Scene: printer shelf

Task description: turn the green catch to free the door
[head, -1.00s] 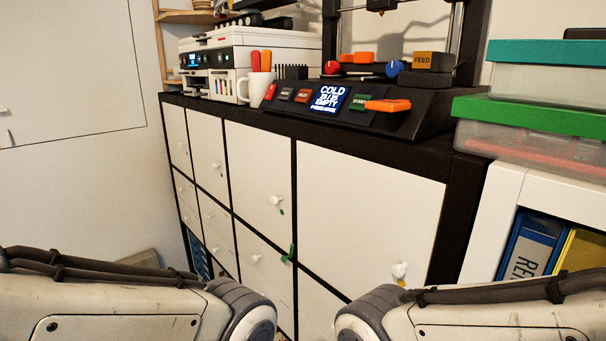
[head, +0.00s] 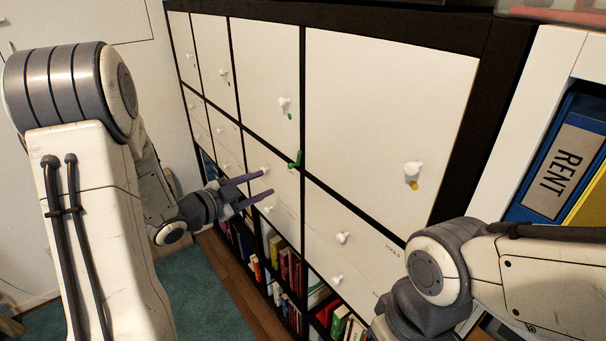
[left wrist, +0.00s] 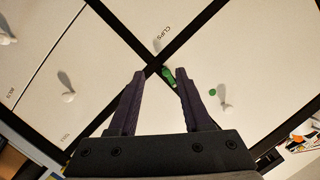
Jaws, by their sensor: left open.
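The small green catch (head: 295,159) sits on the dark frame where the bars cross, at the lower right corner of a white door (head: 262,65). That door has a white knob (head: 284,103) and a green dot. My left gripper (head: 269,182) is open and empty, its two purple fingers pointing toward the cabinet, just left of and below the catch. In the left wrist view the catch (left wrist: 168,76) shows between the open fingertips, nearer the right one. I cannot tell whether a finger touches it. My right arm shows at the lower right, but its gripper is out of view.
Other white doors and drawers with protruding knobs surround the catch, including a large door (head: 385,110) with a yellow dot. Open book compartments (head: 283,265) lie below. A white shelf with a blue binder (head: 560,160) stands at the right.

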